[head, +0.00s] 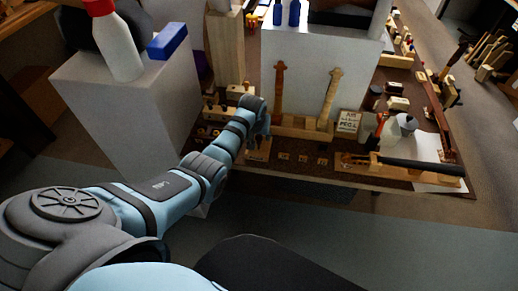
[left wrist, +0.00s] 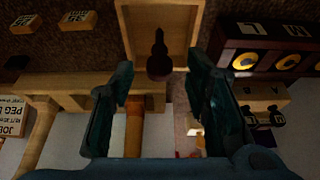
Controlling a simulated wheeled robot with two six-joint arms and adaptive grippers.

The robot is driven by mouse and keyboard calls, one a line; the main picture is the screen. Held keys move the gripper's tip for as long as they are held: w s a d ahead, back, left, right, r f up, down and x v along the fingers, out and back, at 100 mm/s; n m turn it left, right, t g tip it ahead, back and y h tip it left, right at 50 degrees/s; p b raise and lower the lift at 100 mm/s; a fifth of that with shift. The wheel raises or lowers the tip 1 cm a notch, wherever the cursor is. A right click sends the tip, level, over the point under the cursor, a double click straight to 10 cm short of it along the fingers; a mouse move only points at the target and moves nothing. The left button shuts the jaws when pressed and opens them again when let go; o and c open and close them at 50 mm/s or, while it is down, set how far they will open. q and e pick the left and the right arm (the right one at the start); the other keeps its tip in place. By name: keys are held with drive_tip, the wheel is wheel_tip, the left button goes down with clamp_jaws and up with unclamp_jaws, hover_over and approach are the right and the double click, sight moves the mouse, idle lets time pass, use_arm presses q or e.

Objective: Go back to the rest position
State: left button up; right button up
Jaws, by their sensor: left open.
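My left arm reaches from the lower left of the head view to the front edge of the bench. My left gripper (head: 259,135) is small and partly hidden there by its own wrist. In the left wrist view its two dark fingers (left wrist: 160,95) stand wide apart, with nothing held between them. A dark peg (left wrist: 158,58) lies in a small open wooden tray (left wrist: 178,14), just beyond the fingertips and apart from them. The same tray shows in part below the gripper in the head view (head: 257,155). My right gripper is not in view.
Two violin necks (head: 279,92) stand in a wooden rack beside a pegs sign (head: 348,121). Floor before the bench (head: 330,225) is clear.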

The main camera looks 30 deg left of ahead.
use_arm(q)
drive_tip(key=v, duration=1)
drive_tip(key=s+d+f+m, duration=0.1)
drive_tip(key=s+f, duration=0.3)
drive_tip(key=s, duration=0.3)
drive_tip(key=s+d+f+m, duration=0.1)
drive_tip(key=s+d+f, duration=0.1)
drive_tip(key=s+f, duration=0.4)
drive_tip(key=s+d+r+m, duration=0.1)
drive_tip(key=s, duration=0.8)
drive_tip(key=s+d+r+m, duration=0.1)
drive_tip(key=s+d+m, duration=0.1)
drive_tip(key=s, duration=0.7)
wheel_tip(320, 180, down, 19)
drive_tip(key=s+a+g, duration=0.2)
drive_tip(key=s+f+g, duration=0.1)
drive_tip(key=s+f, duration=1.2)
drive_tip(key=s, duration=0.1)
drive_tip(key=shift+s+a+f+n+h, duration=0.25)
drive_tip(key=shift+a+n+h, duration=0.05)
drive_tip(key=shift+a+n, duration=0.1)
drive_tip(key=shift+s, duration=0.15)
